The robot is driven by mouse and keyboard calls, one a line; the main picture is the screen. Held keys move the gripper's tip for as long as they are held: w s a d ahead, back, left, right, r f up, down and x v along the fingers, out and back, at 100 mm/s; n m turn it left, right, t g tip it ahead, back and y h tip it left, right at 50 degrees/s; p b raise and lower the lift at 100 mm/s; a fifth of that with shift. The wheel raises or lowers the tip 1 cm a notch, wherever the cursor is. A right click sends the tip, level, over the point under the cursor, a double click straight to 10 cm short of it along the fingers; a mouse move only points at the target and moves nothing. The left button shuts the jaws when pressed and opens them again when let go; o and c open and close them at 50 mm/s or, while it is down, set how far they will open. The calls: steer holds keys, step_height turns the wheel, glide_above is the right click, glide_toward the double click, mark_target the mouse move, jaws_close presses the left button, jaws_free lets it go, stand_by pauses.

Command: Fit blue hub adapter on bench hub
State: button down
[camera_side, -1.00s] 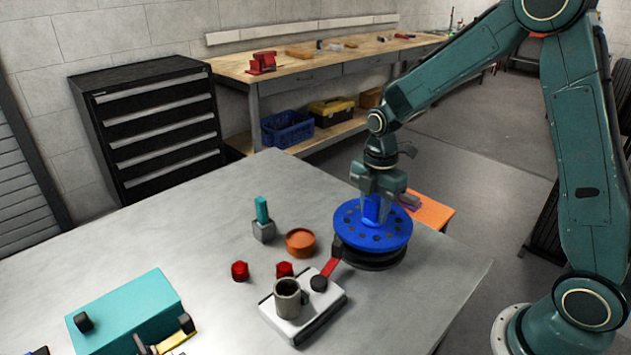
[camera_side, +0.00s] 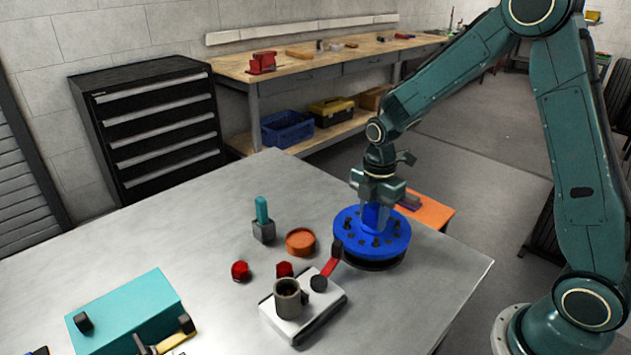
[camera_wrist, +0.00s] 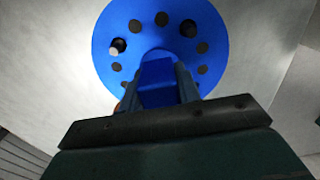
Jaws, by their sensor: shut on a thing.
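The blue hub adapter (camera_side: 347,232) is a round flanged disc with a ring of holes and a raised blue middle. It sits low over the dark bench hub (camera_side: 378,265) near the table's right edge, roughly level. Dark stud ends seem to stand up through its holes in the side view. My gripper (camera_side: 377,205) points down from above and is shut on the raised middle. The wrist view shows the adapter (camera_wrist: 215,62) beyond my gripper (camera_wrist: 160,85); its holes look dark, with one lighter stud-like end. The disc hides most of the hub.
Left of the hub are a red lever (camera_side: 331,263), a grey cup (camera_side: 287,300) on a white block, red nuts (camera_side: 240,271), an orange dish (camera_side: 300,242) and a teal-handled tool (camera_side: 262,212). A teal box (camera_side: 125,312) is at front left. The table's back left is clear.

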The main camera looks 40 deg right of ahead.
steer(key=shift+f, duration=0.25)
stand_by(0.3)
steer(key=c, duration=0.9)
jaws_free()
steer(key=shift+f, duration=0.1)
step_height(320, 180, up, 14)
